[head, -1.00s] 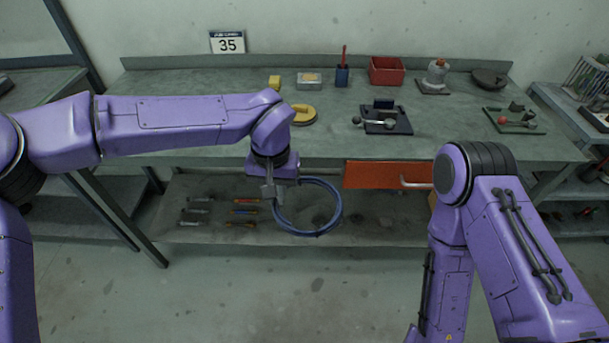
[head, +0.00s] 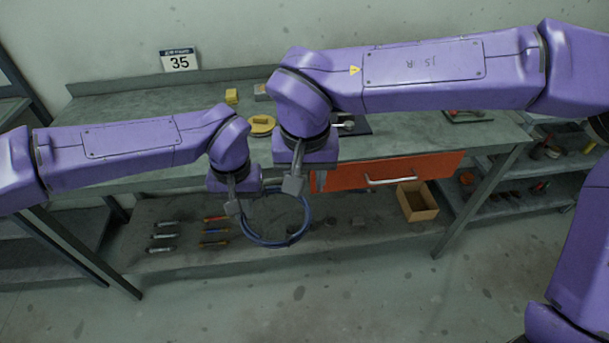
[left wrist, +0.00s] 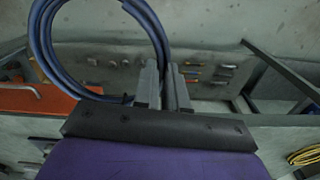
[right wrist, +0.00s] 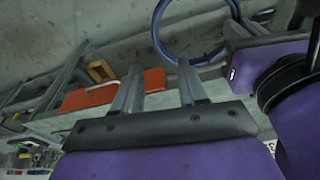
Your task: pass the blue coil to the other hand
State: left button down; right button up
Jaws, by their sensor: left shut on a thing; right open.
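The blue coil (head: 273,244) is a ring of several strands, hanging in front of the bench. My left gripper (head: 233,207) is shut on its left side; the left wrist view shows the coil (left wrist: 45,48) running to the narrow-set fingers (left wrist: 163,88). My right gripper (head: 292,186) is beside the left one, near the coil's upper right part, and partly hides it. In the right wrist view its fingers (right wrist: 158,88) are apart and empty between, with the coil (right wrist: 157,38) beyond the right finger's tip. Whether that finger touches the coil I cannot tell.
The bench (head: 120,103) stands behind, with an orange drawer (head: 440,166) close to my right gripper. A lower shelf (head: 190,260) holds several tools and a cardboard box (head: 416,204). A yellow round thing (head: 262,124) lies on the bench. The floor in front is clear.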

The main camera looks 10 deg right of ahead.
notch_tip(320, 180, down, 12)
jog(key=w, duration=0.1)
jog(key=shift+w+d+r, duration=0.15)
jog(key=shift+w, duration=0.25)
grip_shut()
pick_arm(q)
jog(key=c, duration=1.1)
grip_release()
